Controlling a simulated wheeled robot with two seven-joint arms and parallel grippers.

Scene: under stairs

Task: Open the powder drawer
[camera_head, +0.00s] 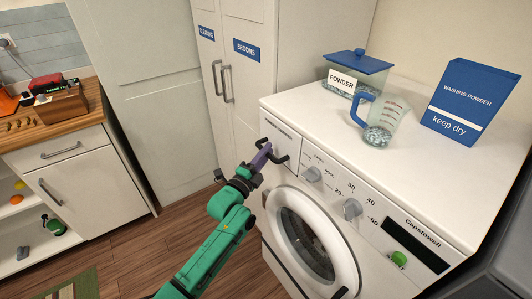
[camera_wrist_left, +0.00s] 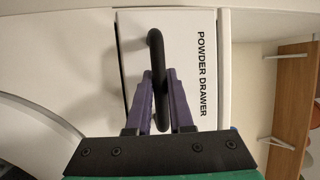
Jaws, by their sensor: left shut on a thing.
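The powder drawer (camera_wrist_left: 195,35) is a white panel at the top left of the washing machine's front (camera_head: 282,134). It bears the label "POWDER DRAWER" in the left wrist view and looks flush with the machine in the head view. Its black bar handle (camera_head: 277,158) also shows in the left wrist view (camera_wrist_left: 155,42). My left gripper (camera_head: 262,158), with purple fingers, is at this handle. In the left wrist view its fingers (camera_wrist_left: 161,95) stand on either side of the bar and are shut on it. My right gripper is in neither view.
A powder box (camera_head: 357,72), a measuring jug (camera_head: 382,118) and a washing powder carton (camera_head: 468,103) stand on the machine top. The round door (camera_head: 310,240) is below the drawer. Cupboard doors (camera_head: 241,65) stand behind, left of the machine.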

